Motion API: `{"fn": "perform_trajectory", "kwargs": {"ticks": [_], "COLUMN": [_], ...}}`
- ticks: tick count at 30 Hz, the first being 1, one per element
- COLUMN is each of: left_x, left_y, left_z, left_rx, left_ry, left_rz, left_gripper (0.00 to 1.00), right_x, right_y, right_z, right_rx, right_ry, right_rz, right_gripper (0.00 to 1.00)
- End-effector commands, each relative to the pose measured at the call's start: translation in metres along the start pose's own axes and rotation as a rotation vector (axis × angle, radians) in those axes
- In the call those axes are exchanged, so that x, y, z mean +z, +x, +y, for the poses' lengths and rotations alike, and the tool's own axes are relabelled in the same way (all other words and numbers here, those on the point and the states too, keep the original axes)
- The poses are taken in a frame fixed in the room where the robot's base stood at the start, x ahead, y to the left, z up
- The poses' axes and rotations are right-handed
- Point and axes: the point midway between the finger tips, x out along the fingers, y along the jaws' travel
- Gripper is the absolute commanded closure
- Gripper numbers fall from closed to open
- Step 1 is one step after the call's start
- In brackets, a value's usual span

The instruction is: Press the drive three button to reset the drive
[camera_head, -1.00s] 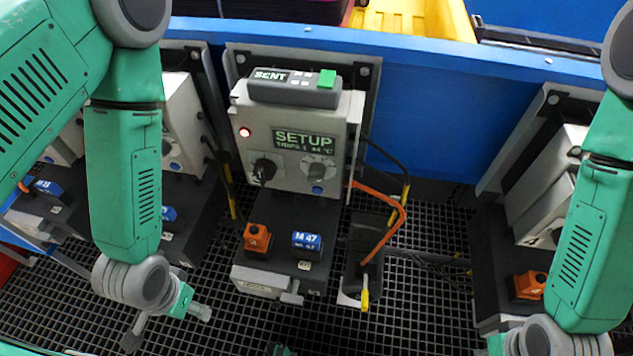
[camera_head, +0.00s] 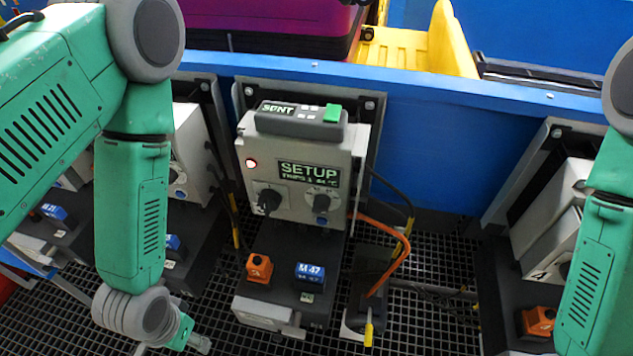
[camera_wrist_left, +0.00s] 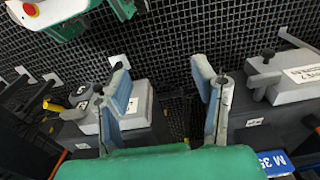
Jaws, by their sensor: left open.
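The middle drive unit (camera_head: 300,150) is a grey box with a lit red lamp (camera_head: 251,163), a display (camera_head: 309,173) reading SETUP, and two dark knobs. A grey pad (camera_head: 290,122) with a green button (camera_head: 332,113) sits on its top. I cannot read a drive number on it. My left gripper (camera_head: 172,348) is low in the head view, left of and below this unit, and partly cut off. In the left wrist view my left gripper (camera_wrist_left: 163,75) has two fingers apart with nothing between them. A green part with finger-like pads, probably my right gripper (camera_wrist_left: 125,8), shows top left there.
An orange block (camera_head: 259,268) and a blue M 47 block (camera_head: 310,276) are on the dark base below the unit. An orange cable (camera_head: 395,250) hangs at right. A unit marked 4 (camera_head: 545,260) stands right, another (camera_head: 187,150) left. Black grating (camera_head: 435,320) lies below.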

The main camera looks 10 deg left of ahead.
Motion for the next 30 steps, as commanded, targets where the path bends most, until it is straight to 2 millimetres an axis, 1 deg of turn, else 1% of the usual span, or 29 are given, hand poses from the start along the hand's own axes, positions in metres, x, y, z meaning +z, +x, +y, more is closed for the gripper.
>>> {"fn": "perform_trajectory", "kwargs": {"ticks": [14,17,18,19,30], "left_x": [0.0,0.0,0.0,0.0,0.0], "left_y": [0.0,0.0,0.0,0.0,0.0], "left_z": [0.0,0.0,0.0,0.0,0.0], "left_rx": [0.0,0.0,0.0,0.0,0.0], "left_ry": [0.0,0.0,0.0,0.0,0.0], "left_rz": [0.0,0.0,0.0,0.0,0.0], "left_gripper": [0.47,0.79,0.93,1.0,1.0], "right_x": [0.0,0.0,0.0,0.0,0.0], "right_y": [0.0,0.0,0.0,0.0,0.0], "right_z": [0.0,0.0,0.0,0.0,0.0], "right_rx": [0.0,0.0,0.0,0.0,0.0], "right_ry": [0.0,0.0,0.0,0.0,0.0], "right_rz": [0.0,0.0,0.0,0.0,0.0], "right_gripper": [1.0,1.0,1.0,1.0,1.0]}}
